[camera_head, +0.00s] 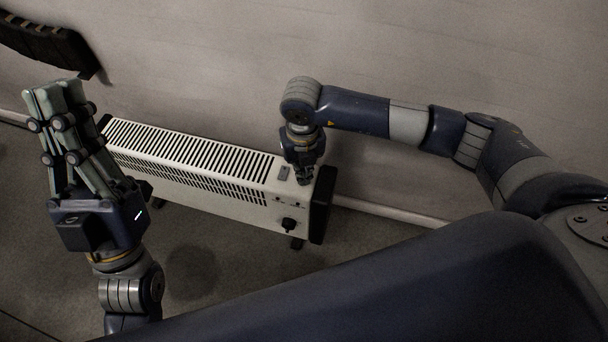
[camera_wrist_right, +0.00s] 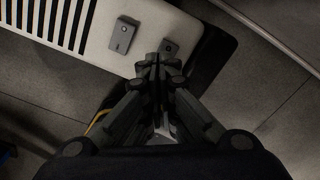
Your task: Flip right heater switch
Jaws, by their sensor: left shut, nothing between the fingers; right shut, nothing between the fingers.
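A white heater (camera_head: 245,205) with a slotted top and black end caps stands on the floor along the wall. Two small grey switches sit on its top near the right end. The left switch (camera_head: 284,173) shows clear of my gripper, also in the right wrist view (camera_wrist_right: 123,35). The right switch (camera_wrist_right: 168,48) shows just beyond my right fingertips in the right wrist view. My right gripper (camera_head: 305,180) is shut and empty, pointing down at the heater's right end; contact with the switch cannot be told. My left gripper (camera_head: 58,90) is shut and empty, raised left of the heater.
A dark slatted object (camera_head: 45,42) is at the upper left by the wall (camera_head: 200,60). The floor (camera_head: 230,265) in front of the heater is clear.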

